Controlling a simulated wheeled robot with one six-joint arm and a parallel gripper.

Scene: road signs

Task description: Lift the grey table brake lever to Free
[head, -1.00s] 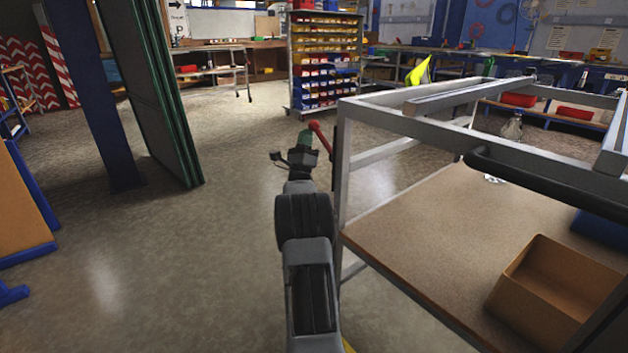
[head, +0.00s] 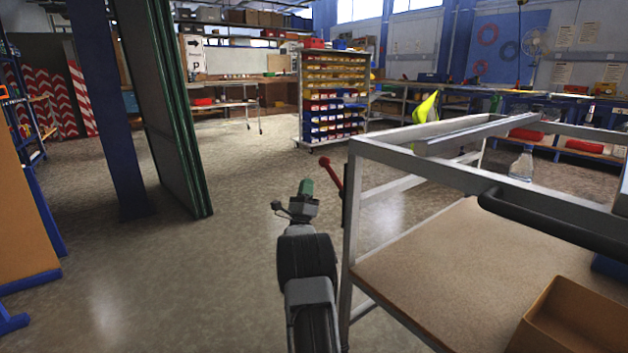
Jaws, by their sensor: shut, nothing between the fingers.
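The brake lever (head: 332,177) is a red arm with a round red knob. It is on the near left leg of the grey-framed table (head: 350,240), by a dark plate on that leg. It slants up and to the left, with the knob at its upper end. My gripper (head: 306,188), with green fingertips, is shut and empty. In the picture it is just left of the lever and a little below the knob, with a narrow gap between them. Depth between them is hard to judge. No Free marking is readable.
The table has a brown top, a black handle bar (head: 560,222) and a cardboard box (head: 572,325). A green-edged panel (head: 170,110) and a blue post (head: 108,120) stand left. A bin rack (head: 332,95) stands behind. The floor left of my arm is clear.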

